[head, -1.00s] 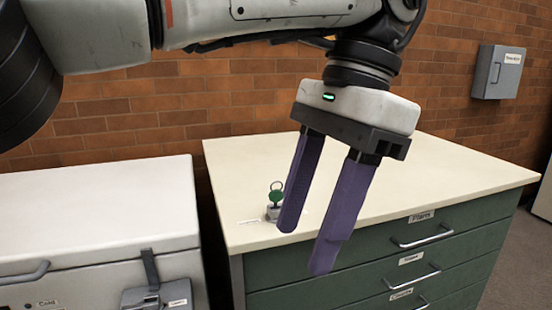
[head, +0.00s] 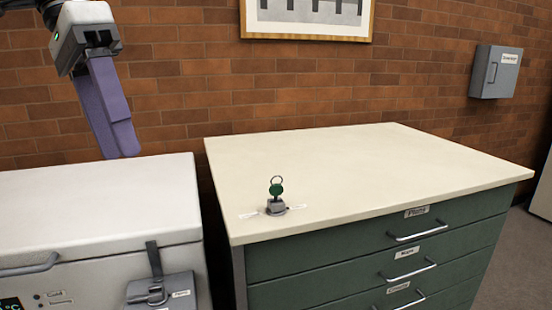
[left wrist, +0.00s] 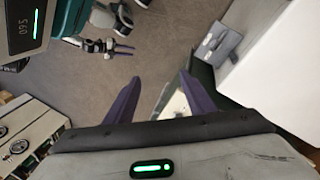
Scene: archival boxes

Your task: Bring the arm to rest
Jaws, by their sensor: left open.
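My left gripper (head: 118,145) is at the upper left of the head view, in front of the brick wall and above the back of the white chest. Its purple fingers point downward. The left wrist view shows the two fingers (left wrist: 160,95) spread apart with nothing held between them. The rest of my left arm is mostly out of the head view. My right gripper cannot be made out in the head view.
A green drawer cabinet (head: 340,170) with a cream top carries a small grey device with a green-headed key (head: 276,189). The white chest (head: 95,205) stands left of it. A grey wall box (head: 496,72) and a framed picture (head: 310,14) hang behind.

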